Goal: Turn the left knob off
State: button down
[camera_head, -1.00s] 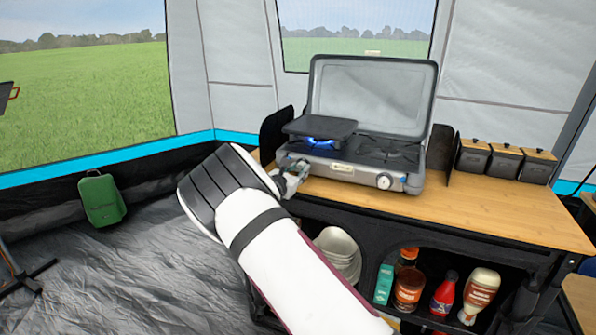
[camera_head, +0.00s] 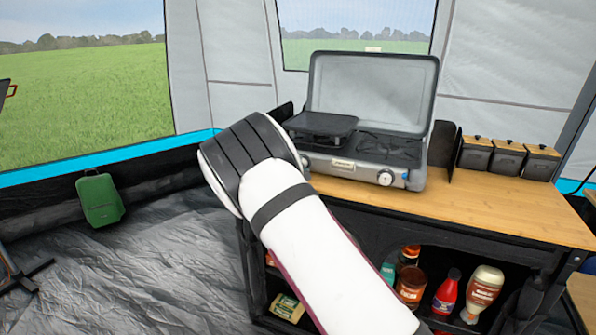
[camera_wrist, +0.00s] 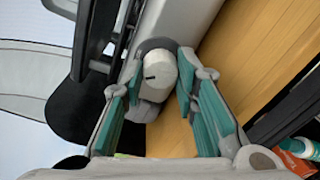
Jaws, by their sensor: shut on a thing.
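The grey camping stove (camera_head: 343,170) stands on the wooden counter with its lid up. Its left knob (camera_wrist: 158,70) shows in the wrist view as a white dial with a dark mark, between the fingertips of my gripper (camera_wrist: 160,82). The teal-padded fingers close on the knob from both sides. In the head view my arm hides the left knob and the gripper. The right knob (camera_head: 385,177) is visible on the stove front. No blue flame shows under the black griddle plate (camera_head: 320,124) on the left burner.
Three dark canisters (camera_head: 508,156) with wooden lids stand at the counter's right. The bare wooden counter top (camera_head: 470,215) lies in front of them. Bottles and jars, such as a red bottle (camera_head: 447,292), stand on the shelf below.

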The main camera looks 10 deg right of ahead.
jog(key=m+b, duration=0.3)
jog(key=b, duration=0.2)
jog(key=shift+f+m, duration=0.3)
jog(key=shift+m, duration=0.1)
jog(key=m+b, duration=0.2)
jog(key=b, duration=0.2)
jog(key=shift+m+t, duration=0.3)
jog(key=shift+s+r+b, duration=0.1)
jog(key=shift+b, duration=0.4)
jog(key=c, duration=1.2)
grip_release()
jog(key=shift+c, duration=0.2)
jog(key=shift+p, duration=0.8)
